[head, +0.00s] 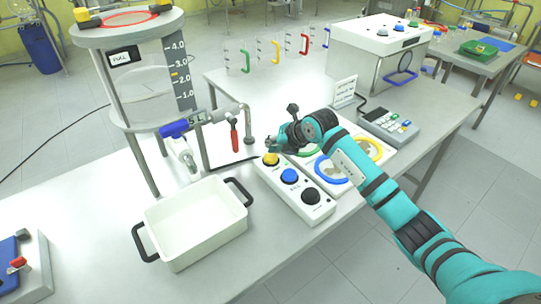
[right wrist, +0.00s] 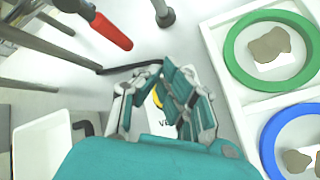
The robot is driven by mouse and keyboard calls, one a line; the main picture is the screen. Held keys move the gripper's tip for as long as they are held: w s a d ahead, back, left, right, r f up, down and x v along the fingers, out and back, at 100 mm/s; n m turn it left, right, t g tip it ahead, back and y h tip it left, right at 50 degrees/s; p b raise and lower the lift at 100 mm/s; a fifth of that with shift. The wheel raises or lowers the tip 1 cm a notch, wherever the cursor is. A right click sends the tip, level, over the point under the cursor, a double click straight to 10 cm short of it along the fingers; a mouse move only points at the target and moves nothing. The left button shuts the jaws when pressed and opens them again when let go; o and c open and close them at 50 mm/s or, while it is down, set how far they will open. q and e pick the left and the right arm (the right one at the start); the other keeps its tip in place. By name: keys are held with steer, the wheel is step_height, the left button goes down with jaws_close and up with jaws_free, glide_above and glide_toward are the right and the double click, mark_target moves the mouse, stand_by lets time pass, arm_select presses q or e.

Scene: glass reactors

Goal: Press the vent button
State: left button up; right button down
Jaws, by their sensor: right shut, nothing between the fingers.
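The button panel (head: 310,207) is a white box on the table with a yellow, a blue (head: 289,176) and a black button (head: 311,196) in a row. The yellow button (head: 271,159) is at its far end. In the right wrist view the yellow button (right wrist: 157,98) is partly hidden by my fingers, beside a label of which "VE" can be read. My right gripper (head: 271,146) is shut and empty, close to the yellow button at its far side. I cannot tell whether it touches the button. My left gripper is not in view.
A white tray (head: 152,226) with black handles stands left of the panel. A glass vessel stand with a red-handled valve (head: 234,138) rises behind it. A white board with coloured rings (head: 331,172) and a keypad device (head: 388,126) lie to the right.

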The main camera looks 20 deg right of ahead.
mark_target(273, 155)
step_height(273, 155, up, 6)
steer(key=p, duration=0.4)
